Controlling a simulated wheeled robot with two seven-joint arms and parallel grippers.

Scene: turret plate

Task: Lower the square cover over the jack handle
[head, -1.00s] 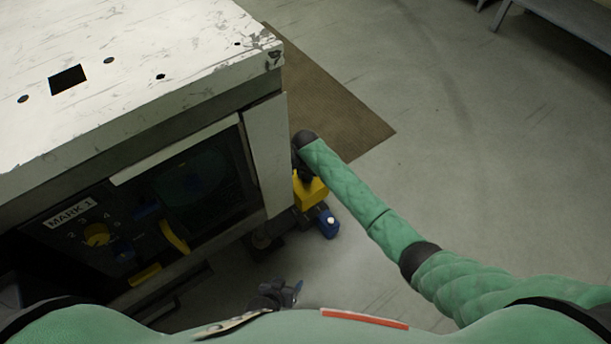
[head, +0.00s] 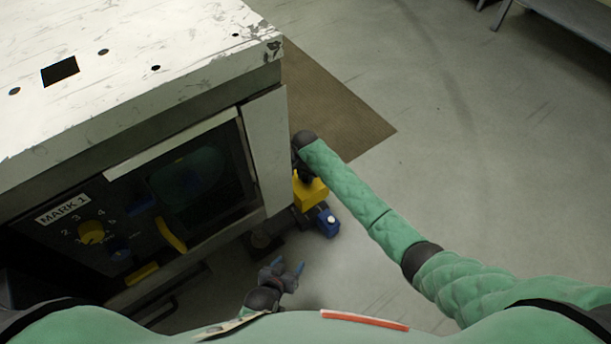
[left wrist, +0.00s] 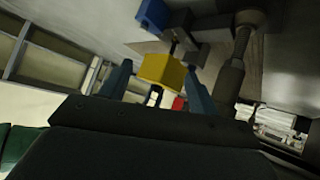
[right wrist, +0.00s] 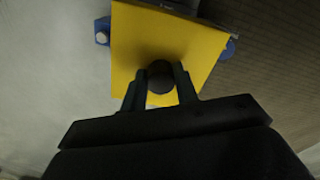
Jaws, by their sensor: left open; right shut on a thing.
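A yellow square cover (right wrist: 168,40) with a dark round knob (right wrist: 160,72) fills the upper right wrist view. My right gripper (right wrist: 160,80) is shut on the knob. In the head view the cover (head: 311,193) is partly hidden by my right arm. A blue piece with a pale top (head: 328,222) sits beside it; blue parts (right wrist: 102,30) also stick out on both sides of the cover. I cannot tell which is the jack handle. My left gripper (head: 289,265) is open and empty, below and left of the cover. In the left wrist view a yellow block (left wrist: 162,70) shows beyond its fingers.
A worn white cabinet (head: 140,60) with a dark panel marked MARK 1 (head: 63,209) and an open flap stands left. A brown mat (head: 335,110) lies on the floor behind the cover. A grey bench (head: 565,30) stands far right. The floor at right is clear.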

